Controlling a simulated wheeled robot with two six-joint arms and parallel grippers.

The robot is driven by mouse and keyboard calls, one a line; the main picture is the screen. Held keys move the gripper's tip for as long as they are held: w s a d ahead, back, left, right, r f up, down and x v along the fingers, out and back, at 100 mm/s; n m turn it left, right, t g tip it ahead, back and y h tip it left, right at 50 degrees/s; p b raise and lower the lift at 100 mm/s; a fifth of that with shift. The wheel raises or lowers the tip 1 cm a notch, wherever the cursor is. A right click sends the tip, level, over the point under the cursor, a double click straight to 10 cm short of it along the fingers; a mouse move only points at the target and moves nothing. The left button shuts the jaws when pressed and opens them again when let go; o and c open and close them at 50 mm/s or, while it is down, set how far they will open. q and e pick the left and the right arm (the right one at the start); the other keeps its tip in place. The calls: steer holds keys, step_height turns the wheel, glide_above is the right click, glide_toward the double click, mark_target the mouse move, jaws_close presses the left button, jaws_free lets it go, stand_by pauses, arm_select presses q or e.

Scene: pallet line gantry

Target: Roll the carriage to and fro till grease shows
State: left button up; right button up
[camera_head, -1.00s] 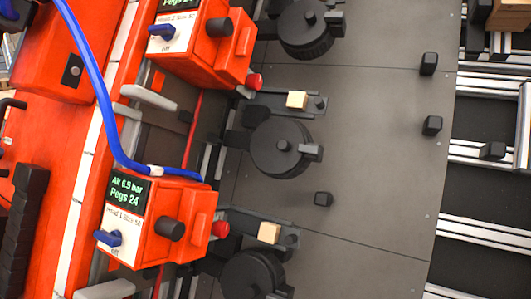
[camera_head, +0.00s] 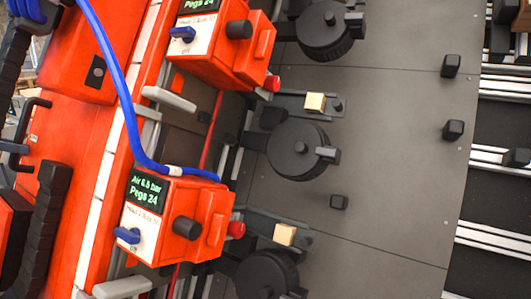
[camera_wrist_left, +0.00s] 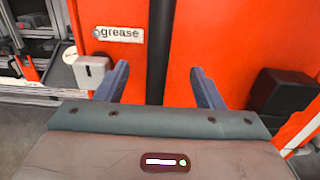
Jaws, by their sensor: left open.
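The wrist view shows my left gripper (camera_wrist_left: 160,78), with two bluish-grey fingers spread wide and nothing between them. Beyond them is an orange body (camera_wrist_left: 216,35), split by a dark vertical gap. A pale label reading "grease" (camera_wrist_left: 120,34) is on the orange face, up and left of the fingers. I cannot tell whether the fingertips touch the face. In the head view, a long orange beam (camera_head: 82,135) runs down the left, with two orange head units (camera_head: 188,255) (camera_head: 213,62) beside it. I cannot tell which part is the carriage. No grease is discernible. My right gripper is not in view.
A blue hose (camera_head: 108,65) runs to the lower head unit. A black cable chain (camera_head: 42,225) and a black bar handle (camera_head: 30,125) are at the left. Black round clamps (camera_head: 297,150) and wooden blocks (camera_head: 315,102) sit along a grey plate (camera_head: 390,130), mostly bare at right.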

arm_select(q)
steer(key=p+v, duration=0.2)
steer(key=v, duration=0.7)
stand_by(0.4)
